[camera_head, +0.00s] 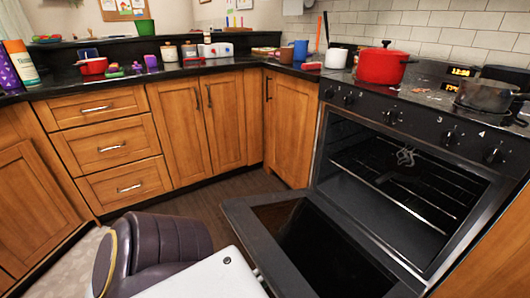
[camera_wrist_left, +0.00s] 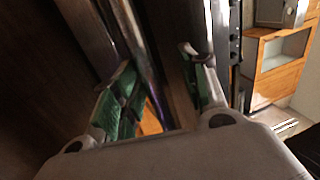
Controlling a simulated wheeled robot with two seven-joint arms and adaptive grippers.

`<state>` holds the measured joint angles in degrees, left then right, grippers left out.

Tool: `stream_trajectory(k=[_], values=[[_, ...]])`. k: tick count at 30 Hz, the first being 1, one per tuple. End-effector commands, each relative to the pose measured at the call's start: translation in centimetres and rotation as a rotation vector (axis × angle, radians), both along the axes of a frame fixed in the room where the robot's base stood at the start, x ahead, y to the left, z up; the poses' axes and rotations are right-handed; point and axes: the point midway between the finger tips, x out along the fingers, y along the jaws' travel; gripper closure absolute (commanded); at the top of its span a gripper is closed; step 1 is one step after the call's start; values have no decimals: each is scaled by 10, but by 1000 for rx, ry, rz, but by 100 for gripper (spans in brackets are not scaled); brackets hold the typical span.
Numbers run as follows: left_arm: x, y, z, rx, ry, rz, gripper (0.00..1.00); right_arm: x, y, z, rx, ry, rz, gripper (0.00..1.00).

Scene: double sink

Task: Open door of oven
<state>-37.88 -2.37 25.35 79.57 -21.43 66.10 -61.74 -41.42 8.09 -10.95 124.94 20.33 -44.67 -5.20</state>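The oven (camera_head: 470,190) stands at the right in the head view, its black front under the cooktop. Its door (camera_head: 345,258) is swung down and far open, showing the dark cavity with wire racks (camera_head: 390,185). My left arm comes in at the bottom, by the door's near left edge; its gripper is mostly hidden there. In the left wrist view my left gripper (camera_wrist_left: 157,60) has its two green-padded fingers apart. A long dark part with a pale strip (camera_wrist_left: 148,50) runs between and beyond them; I cannot tell whether they touch it. My right gripper is not in view.
A red pot (camera_head: 382,65) and a dark pan (camera_head: 485,95) sit on the cooktop. Wooden cabinets (camera_head: 205,125) line the back and left under a black counter holding cups and bottles. Some dark floor (camera_head: 235,195) is clear between the cabinets and the door.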

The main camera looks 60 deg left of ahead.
Motion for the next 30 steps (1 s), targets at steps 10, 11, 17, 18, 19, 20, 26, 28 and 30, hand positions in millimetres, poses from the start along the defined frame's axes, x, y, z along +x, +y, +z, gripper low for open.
stream_trajectory(k=[10, 11, 17, 18, 19, 20, 26, 28, 30], values=[[-53, 3, -12, -1, 4, 3, 59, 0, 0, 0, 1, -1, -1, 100], [-57, 3, -13, -1, 4, 3, 59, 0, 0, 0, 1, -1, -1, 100], [-78, 4, -17, 0, 3, 2, 59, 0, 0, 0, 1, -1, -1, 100], [-80, 4, -18, 0, 4, 2, 59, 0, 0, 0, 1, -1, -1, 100], [-82, 4, -18, 0, 3, 2, 59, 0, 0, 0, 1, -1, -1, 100], [-83, 4, -18, 1, 3, 2, 59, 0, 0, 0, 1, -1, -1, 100], [-86, 4, -18, 1, 1, 2, 59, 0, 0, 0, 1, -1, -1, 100], [-86, 4, -18, 0, 1, 2, 59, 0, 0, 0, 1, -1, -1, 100], [-86, 4, -18, 0, 1, 2, 59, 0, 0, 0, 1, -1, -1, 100]])
